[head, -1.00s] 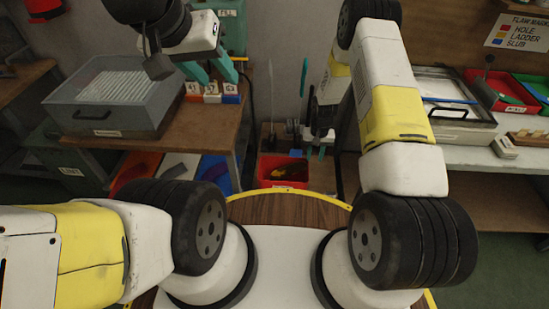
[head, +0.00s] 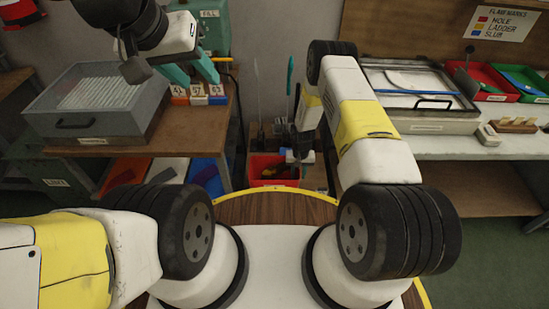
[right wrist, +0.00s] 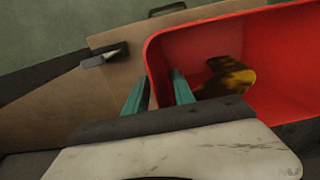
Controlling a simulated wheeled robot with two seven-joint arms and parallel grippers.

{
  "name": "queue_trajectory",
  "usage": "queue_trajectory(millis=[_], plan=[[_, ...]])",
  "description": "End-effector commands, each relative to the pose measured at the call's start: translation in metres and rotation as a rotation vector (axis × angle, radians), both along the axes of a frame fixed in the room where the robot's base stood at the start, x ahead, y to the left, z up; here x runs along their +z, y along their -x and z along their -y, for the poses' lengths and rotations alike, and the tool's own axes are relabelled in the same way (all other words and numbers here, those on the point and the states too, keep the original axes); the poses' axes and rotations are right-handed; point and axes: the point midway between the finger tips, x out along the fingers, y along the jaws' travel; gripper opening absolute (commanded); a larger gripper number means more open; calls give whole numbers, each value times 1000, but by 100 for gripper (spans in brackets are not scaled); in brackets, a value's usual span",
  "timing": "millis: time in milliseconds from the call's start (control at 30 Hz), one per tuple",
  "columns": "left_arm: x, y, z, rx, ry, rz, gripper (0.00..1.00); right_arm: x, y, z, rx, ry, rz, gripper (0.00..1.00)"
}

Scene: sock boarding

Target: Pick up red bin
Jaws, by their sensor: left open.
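The red bin (head: 262,170) sits low beyond the yellow-edged round wooden top of my base, in the gap between the two benches. In the right wrist view the red bin (right wrist: 285,40) holds a mottled yellow and dark item (right wrist: 228,78). My right gripper (head: 300,158) is at the bin's right side. In the right wrist view its teal fingers (right wrist: 157,90) stand apart, one outside the bin's wall and one inside, with the rim between them. Whether they touch the wall I cannot tell. My left gripper (head: 192,70) is open and empty above the left bench.
A red tray (head: 492,88) and a green tray (head: 527,82) stand on the right bench. Upright rods rise behind the bin.

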Motion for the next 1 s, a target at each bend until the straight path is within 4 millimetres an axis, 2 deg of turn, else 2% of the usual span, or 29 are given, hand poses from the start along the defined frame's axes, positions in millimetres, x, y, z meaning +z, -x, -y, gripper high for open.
queue_trajectory(millis=[67, 100, 233, 1000], plan=[[0, 0, 0, 0, 0, 0, 44, 0, 0, 0, 0, 0, 0, 30], [0, 0, 0, 0, 0, 0, 44, 0, 0, 0, 0, 0, 0, 27], [0, 0, 0, 0, 0, 0, 44, 0, 0, 0, 0, 0, 0, 1], [0, 0, 0, 0, 0, 0, 44, 0, 1, 1, 0, 1, -1, 0]])
